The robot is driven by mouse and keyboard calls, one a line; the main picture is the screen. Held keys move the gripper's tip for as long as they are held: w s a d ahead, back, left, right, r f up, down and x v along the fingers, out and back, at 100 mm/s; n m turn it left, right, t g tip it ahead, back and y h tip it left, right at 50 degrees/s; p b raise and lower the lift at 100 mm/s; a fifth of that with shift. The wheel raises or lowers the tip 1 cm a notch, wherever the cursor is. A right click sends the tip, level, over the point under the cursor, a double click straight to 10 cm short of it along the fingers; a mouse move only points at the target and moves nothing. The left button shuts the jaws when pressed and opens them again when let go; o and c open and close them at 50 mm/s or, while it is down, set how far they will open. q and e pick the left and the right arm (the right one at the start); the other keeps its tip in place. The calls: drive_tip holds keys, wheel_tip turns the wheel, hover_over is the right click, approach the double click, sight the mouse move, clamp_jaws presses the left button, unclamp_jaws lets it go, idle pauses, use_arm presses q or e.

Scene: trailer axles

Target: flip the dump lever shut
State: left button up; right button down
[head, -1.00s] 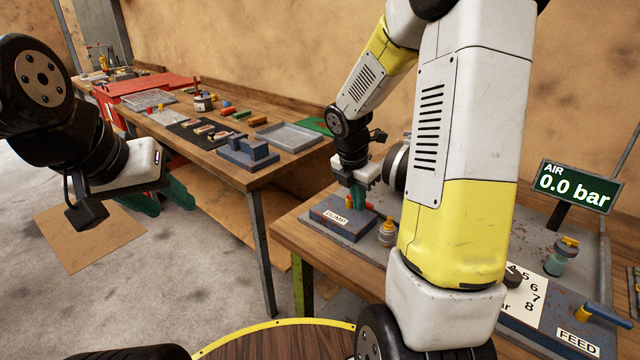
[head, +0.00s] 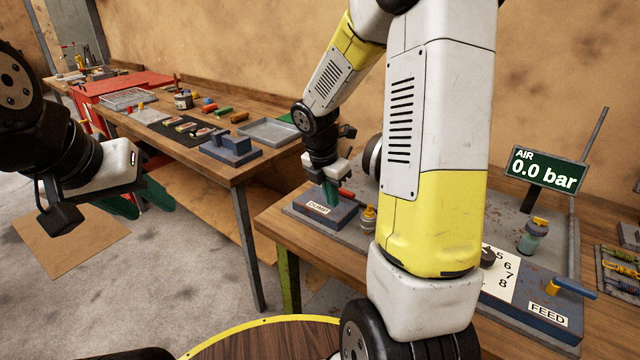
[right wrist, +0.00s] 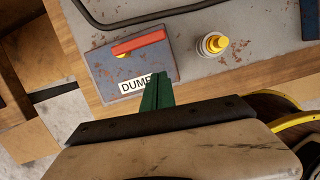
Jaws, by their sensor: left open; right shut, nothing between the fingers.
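The dump valve is a blue-grey block (head: 318,216) with a DUMP label, on the near left corner of the right bench. Its red lever (right wrist: 139,42) lies lengthwise across the block in the right wrist view, roughly parallel to the block's long side, with a bit of yellow pivot beside it. The lever's red end (head: 346,193) shows right of the fingers in the head view. My right gripper (right wrist: 157,92) is shut and empty, its green fingers over the label's right end, apart from the lever. My left gripper (head: 142,200) is open and empty, left of the benches.
A yellow-topped fitting (head: 368,218) stands just right of the block. The gauge (head: 543,170) reads AIR 0.0 bar. The FEED valve (head: 548,315) with a blue lever is at the front right. A back bench (head: 190,150) holds trays and parts.

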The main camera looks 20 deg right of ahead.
drive_tip(key=v, duration=1)
